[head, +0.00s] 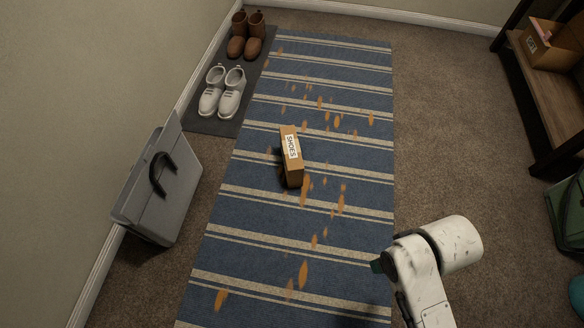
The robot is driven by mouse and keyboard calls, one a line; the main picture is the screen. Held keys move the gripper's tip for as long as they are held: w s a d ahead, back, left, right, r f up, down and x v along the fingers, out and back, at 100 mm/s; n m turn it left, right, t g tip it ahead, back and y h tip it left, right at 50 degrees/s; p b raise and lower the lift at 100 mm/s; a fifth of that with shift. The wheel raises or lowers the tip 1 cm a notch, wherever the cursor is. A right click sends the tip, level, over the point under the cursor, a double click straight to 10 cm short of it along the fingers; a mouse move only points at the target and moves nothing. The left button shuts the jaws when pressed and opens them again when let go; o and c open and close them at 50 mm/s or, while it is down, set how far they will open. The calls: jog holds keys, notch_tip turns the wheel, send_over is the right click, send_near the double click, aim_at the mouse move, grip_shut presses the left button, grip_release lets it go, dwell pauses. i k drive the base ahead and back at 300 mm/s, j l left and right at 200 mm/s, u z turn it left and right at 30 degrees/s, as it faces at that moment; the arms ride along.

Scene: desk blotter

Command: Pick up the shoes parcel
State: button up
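The shoes parcel (290,158) is a small brown cardboard box with a white label reading "SHOES". It stands or lies on the blue striped rug (230,241), near the middle of the head view, slightly tilted in the picture, with dark shadow at its left side. Nothing of mine touches it. My white arm shows at the lower right, well apart from the parcel. I cannot make out my gripper's fingers in this view.
Orange flecks are scattered over the rug. A grey case (155,197) with a black handle stands at the left wall. White boots (231,94) and brown boots (254,41) stand on a dark mat (208,127). A shelf (541,85) holding an open box (546,50) stands right.

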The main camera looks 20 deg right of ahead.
aim_at(293, 161)
jog(key=i+l, duration=0.15)
jog(key=i, duration=0.25)
jog(key=i+l+u, duration=0.15)
jog(key=i, duration=0.3)
jog(key=i+l, duration=0.15)
jog(key=i, duration=0.25)
jog(key=j+u, duration=0.05)
